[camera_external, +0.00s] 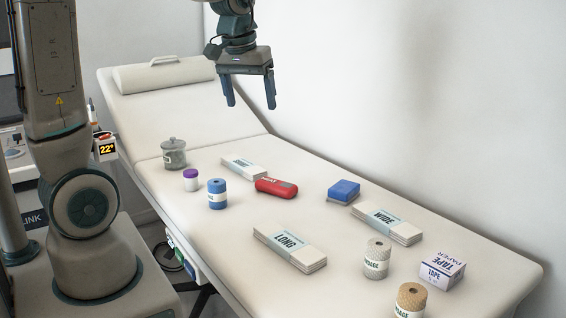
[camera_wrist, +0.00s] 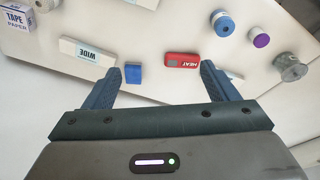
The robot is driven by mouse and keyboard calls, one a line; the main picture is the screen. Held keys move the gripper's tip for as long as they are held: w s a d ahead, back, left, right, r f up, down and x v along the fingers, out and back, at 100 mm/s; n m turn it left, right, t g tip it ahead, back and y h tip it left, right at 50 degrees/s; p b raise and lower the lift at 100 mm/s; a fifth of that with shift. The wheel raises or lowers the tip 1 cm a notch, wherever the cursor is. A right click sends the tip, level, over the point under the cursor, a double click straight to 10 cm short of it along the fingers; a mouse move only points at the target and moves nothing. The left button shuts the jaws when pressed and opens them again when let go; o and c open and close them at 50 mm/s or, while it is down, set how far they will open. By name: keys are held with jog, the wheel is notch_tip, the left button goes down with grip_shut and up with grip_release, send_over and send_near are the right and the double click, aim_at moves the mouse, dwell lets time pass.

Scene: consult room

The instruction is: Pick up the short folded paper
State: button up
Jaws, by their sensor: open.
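The short folded paper (camera_external: 233,162) is a small white stack with a pale label band reading SHORT. It lies flat on the couch, left of a red HEAT pack (camera_external: 276,187). In the wrist view, a white corner of the short folded paper (camera_wrist: 234,76) shows beside the right finger, which hides most of it. My gripper (camera_external: 251,105) is open and empty, pointing down, well above the couch. In the wrist view, its two fingers (camera_wrist: 161,68) are spread wide.
The longer folded papers, LONG (camera_external: 300,256) and WIDE (camera_external: 396,228), lie nearer the front. A blue block (camera_external: 344,190), a glass jar (camera_external: 174,154), a purple-lidded pot (camera_external: 191,181), a blue roll (camera_external: 217,195), bandage rolls (camera_external: 377,258) and a tape box (camera_external: 441,272) stand around. A wall borders the right.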

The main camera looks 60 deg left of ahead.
jog(key=w+a+f+n+g+y+b, duration=0.15)
jog(key=w+a+f+n+b, duration=0.45)
jog(key=w+a, duration=0.75)
jog(key=n+g+y+b, duration=0.1)
jog(key=n+y+b, duration=0.15)
jog(key=n, duration=0.45)
send_near(243, 163)
jog(key=b+x, duration=0.2)
jog(key=x, duration=0.7)
jog(key=shift+a+f, duration=0.1)
jog(key=shift+f, duration=0.05)
jog(key=c, duration=1.1)
